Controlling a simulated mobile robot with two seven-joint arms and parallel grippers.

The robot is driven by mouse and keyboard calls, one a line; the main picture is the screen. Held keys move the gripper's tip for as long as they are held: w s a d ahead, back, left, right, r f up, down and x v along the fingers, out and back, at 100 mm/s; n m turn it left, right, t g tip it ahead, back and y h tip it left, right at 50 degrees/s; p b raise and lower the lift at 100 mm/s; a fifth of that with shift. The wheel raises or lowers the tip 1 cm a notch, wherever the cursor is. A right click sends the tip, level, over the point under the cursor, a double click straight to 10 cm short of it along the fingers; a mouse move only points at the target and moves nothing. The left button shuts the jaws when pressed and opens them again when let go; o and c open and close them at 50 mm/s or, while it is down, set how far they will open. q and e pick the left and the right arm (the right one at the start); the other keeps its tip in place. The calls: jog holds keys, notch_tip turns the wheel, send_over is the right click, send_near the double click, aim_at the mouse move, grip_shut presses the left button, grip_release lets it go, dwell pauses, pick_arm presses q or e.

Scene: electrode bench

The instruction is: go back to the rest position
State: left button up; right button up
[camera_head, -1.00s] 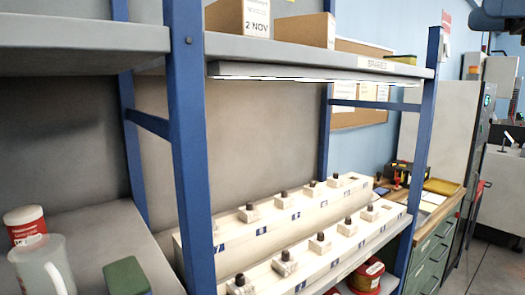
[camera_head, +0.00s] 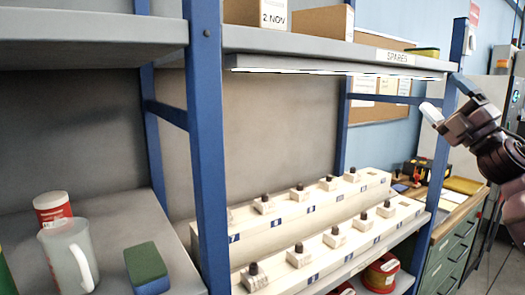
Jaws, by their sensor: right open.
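My right gripper (camera_head: 445,98) is at the right side of the head view, in front of the blue upright at the rack's right end. It is open, and nothing shows between its fingers. My dark right arm runs from it to the right edge of the view. My left gripper is not in view. The rack holds two stepped pale rows of blocks with dark knobs and number labels (camera_head: 310,215) on its lower shelf.
A blue rack post (camera_head: 207,150) stands left of centre. The upper shelf (camera_head: 300,45) carries cardboard boxes. A white jug (camera_head: 68,255), a red-and-white tub (camera_head: 52,208) and a green-and-blue sponge (camera_head: 147,268) stand on the left shelf. A green drawer cabinet (camera_head: 455,250) is at right.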

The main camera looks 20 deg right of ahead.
jog(key=w+f+m+g+h, duration=0.3)
jog(key=f+m+h, duration=0.7)
jog(key=f, duration=1.1)
jog(key=s+a+f+m+g, duration=0.1)
jog(key=a+f+m+g, duration=0.15)
jog(key=f, duration=0.65)
jog(key=s+a+f+m+g, duration=0.1)
jog(key=a+f+m, duration=0.25)
jog(key=f, duration=0.65)
jog(key=s+a+f+m+g+y, duration=0.1)
jog(key=s+a+f+m+g, duration=0.2)
jog(key=s+a+f, duration=0.7)
jog(key=s+a+f+m+g, duration=0.3)
jog(key=s+a+f, duration=0.6)
jog(key=f, duration=0.7)
jog(key=shift+s+a+f+m+g+y, duration=0.2)
jog(key=shift+s+a+m+g+y, duration=0.15)
jog(key=shift+s+g, duration=0.45)
